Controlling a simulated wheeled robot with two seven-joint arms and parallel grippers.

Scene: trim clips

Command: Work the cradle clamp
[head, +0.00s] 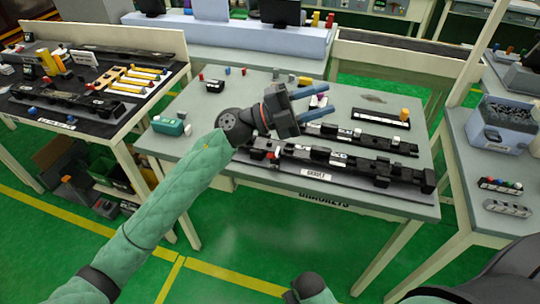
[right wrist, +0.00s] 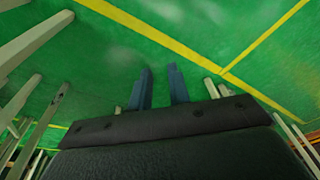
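The cradle (head: 345,165) is a long black fixture along the front of the grey table, with a white label reading something like "CRADLE". It carries several dark blocks; a small red part (head: 271,154) shows near its left end. I cannot tell which part is the clamp or whether it is open or closed. My left gripper (head: 331,99) is above the table, behind the cradle, with its two blue fingers apart and nothing between them. My left forearm passes the cradle's left end. My right gripper (right wrist: 159,67) is open and empty over the green floor.
Another black bar (head: 372,142) lies just behind the cradle. A teal box (head: 168,126) sits at the table's left, and a black holder with a yellow part (head: 404,114) at the right. A blue-grey bin (head: 503,125) stands on the right-hand bench.

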